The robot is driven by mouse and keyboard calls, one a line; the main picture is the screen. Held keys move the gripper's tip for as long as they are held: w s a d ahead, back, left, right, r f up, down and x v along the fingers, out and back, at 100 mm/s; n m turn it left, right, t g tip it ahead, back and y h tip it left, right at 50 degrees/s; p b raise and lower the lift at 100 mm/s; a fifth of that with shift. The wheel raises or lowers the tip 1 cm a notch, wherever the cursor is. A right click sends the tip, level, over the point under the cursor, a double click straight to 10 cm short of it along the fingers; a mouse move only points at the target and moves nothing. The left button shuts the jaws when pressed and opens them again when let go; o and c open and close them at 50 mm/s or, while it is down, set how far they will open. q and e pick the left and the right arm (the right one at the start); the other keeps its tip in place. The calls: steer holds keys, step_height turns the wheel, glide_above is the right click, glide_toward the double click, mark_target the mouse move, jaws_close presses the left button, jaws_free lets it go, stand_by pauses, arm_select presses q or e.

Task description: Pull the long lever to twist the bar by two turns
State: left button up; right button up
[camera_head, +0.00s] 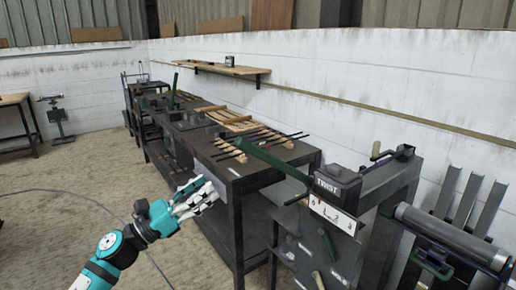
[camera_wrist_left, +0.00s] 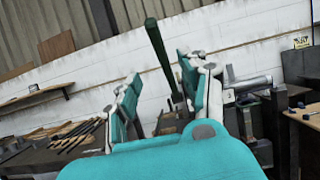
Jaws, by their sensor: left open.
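The long dark green lever (camera_head: 270,159) slants up and left from the twist machine (camera_head: 338,184), which is labelled TWIST and carries a white number scale (camera_head: 333,215). My left gripper (camera_head: 212,190) is open and empty, left of the lever and lower in the head view, apart from it. In the left wrist view the lever (camera_wrist_left: 159,52) shows beyond and between the two spread fingers of my left gripper (camera_wrist_left: 160,85). The bar in the machine cannot be made out clearly. My right gripper is not in view.
A dark workbench (camera_head: 240,172) with rods and wooden pieces stands behind the gripper. A grey roller (camera_head: 450,237) on a green frame is at the right. A wall shelf (camera_head: 222,68) hangs behind. The floor (camera_head: 60,190) at the left is mostly clear, with a cable on it.

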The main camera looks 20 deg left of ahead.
mark_target(257, 147)
arm_select(q)
steer(key=p+x, duration=0.6)
steer(key=x, duration=0.9)
steer(key=shift+w+d+r, duration=0.1)
steer(key=shift+w, duration=0.35)
steer(key=shift+w+d+r, duration=0.15)
steer(key=shift+w+d, duration=0.25)
steer(key=shift+w, duration=0.05)
steer(key=shift+w+d, duration=0.1)
jaws_close()
